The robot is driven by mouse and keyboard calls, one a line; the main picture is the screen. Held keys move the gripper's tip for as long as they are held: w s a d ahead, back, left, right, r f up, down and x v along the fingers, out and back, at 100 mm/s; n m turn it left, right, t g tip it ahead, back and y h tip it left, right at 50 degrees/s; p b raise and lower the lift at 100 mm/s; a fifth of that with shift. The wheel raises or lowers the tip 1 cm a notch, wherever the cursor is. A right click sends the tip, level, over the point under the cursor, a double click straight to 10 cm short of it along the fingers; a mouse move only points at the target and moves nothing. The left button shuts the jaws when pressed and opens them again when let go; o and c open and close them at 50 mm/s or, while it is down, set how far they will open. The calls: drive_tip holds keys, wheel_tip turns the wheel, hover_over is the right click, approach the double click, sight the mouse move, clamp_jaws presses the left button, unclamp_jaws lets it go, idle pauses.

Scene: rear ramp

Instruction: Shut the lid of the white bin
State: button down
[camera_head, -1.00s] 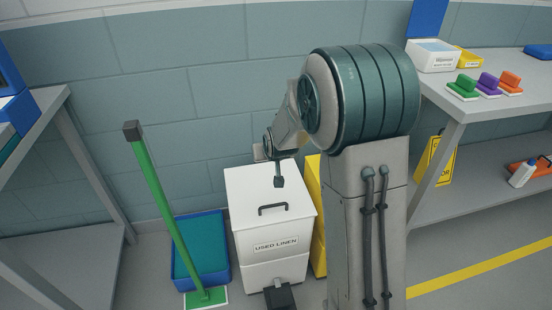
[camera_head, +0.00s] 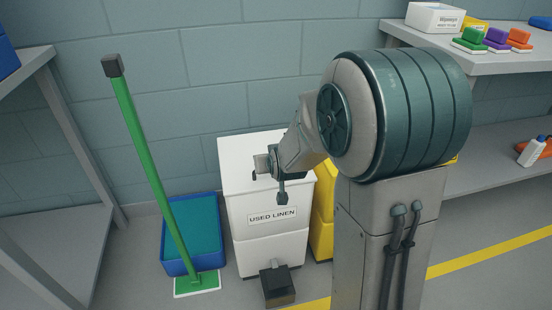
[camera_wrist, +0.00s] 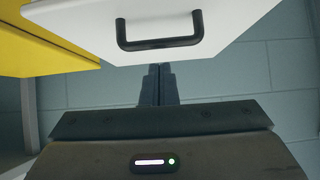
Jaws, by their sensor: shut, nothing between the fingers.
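The white bin (camera_head: 270,248) stands against the wall with a "USED LINEN" label on its front. Its white lid (camera_head: 238,156) looks down on top, with no gap visible in the head view. The lid's black handle (camera_wrist: 160,35) shows in the wrist view; in the head view my arm covers most of it. My gripper (camera_head: 282,198) is shut and empty, over the front part of the bin in the head view. In the wrist view its fingers (camera_wrist: 158,72) are together close to the lid's handle-side edge; I cannot tell whether they touch it.
A yellow bin (camera_head: 322,220) stands close on the right, partly behind my arm. A blue tub (camera_head: 178,255) and a green-handled mop (camera_head: 145,150) are on the left. A dark pedal-like block (camera_head: 278,288) is on the floor in front. Shelves stand on both sides.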

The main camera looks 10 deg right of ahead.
sight(273, 185)
drive_tip(key=f+b, duration=0.2)
drive_tip(key=f, duration=0.1)
drive_tip(key=shift+s+f, duration=0.1)
drive_tip(key=shift+s, duration=0.3)
drive_tip(key=shift+s+f, duration=0.15)
drive_tip(key=shift+s+d+f, duration=0.1)
drive_tip(key=shift+f, duration=0.05)
